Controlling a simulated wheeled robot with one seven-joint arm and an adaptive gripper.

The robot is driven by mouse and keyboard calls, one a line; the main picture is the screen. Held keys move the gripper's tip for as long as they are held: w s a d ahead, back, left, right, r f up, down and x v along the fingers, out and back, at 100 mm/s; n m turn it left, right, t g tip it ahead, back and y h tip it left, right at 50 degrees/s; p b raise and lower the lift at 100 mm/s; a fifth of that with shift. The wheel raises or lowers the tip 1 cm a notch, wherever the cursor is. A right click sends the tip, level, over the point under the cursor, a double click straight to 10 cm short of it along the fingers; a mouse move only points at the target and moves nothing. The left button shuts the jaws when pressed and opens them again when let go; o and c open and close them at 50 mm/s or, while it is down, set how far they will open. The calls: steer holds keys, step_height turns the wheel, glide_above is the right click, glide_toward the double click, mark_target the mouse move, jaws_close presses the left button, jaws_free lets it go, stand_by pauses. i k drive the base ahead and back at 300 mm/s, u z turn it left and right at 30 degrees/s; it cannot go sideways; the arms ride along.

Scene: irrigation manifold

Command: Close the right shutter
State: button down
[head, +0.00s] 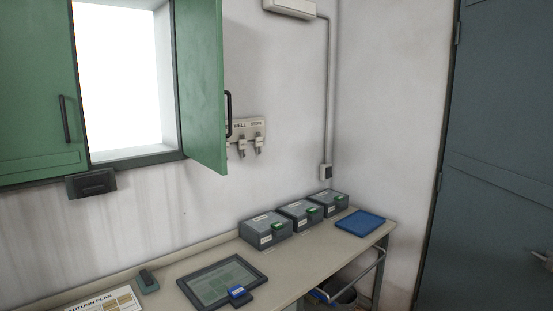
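The right shutter (202,85) is a green panel hinged at the right side of the bright window (120,75). It stands swung open into the room, and a dark bar handle (228,114) shows at its outer edge. The left shutter (38,100) is also green and has a dark vertical handle (65,119). It lies about flat along the wall plane at the left of the opening, and its left part is cut off by the picture edge. My gripper is not in view.
A bench (205,260) runs below the window, bearing a framed tablet (222,283), several grey boxes (266,231) and a blue tray (360,222). A dark block (91,183) sits under the window. A grey door (500,160) stands right.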

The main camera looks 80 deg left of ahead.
mark_target(199, 33)
steer(key=i, duration=1.05)
steer(key=u, duration=3.45)
